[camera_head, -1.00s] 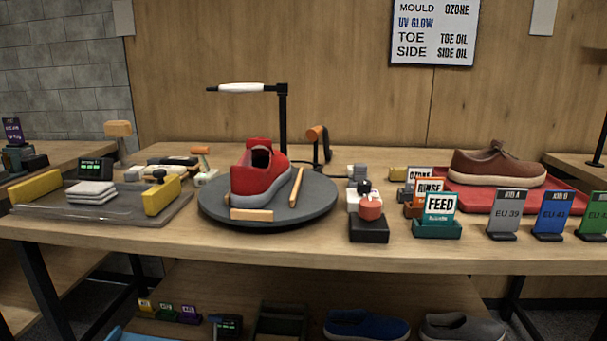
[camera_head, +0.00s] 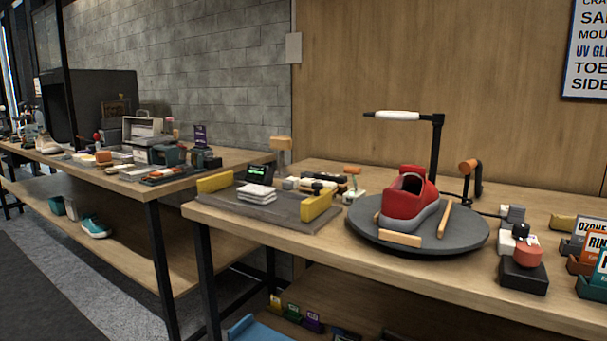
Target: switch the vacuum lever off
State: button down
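No label marks a vacuum lever, and I cannot tell which part it is. An orange-headed handle on a dark post (camera_head: 469,171) stands behind the round grey turntable (camera_head: 378,237). A smaller orange-topped piece (camera_head: 352,171) stands on a whitish base left of the turntable. A black box with a red knob (camera_head: 527,256) stands right of the turntable. The setting of each is too small to read. A red sneaker (camera_head: 408,200) sits on the turntable under a white wand (camera_head: 397,115) on a black stand. My gripper is not in view.
A grey tray (camera_head: 300,215) with yellow blocks and folded white cloths lies at the bench's left. Another cluttered bench (camera_head: 165,190) stands further left, with a gap between them. Sign cards (camera_head: 597,250) stand at the right edge. Grey floor (camera_head: 60,290) is clear at lower left.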

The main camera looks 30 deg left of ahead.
aim_at(350, 169)
jog(key=u, duration=1.75)
jog(key=k, duration=1.35)
jog(key=u, duration=0.3)
jog(key=i, duration=0.4)
jog(key=z, duration=0.65)
jog(key=i, duration=1.6)
jog(key=u, duration=0.9)
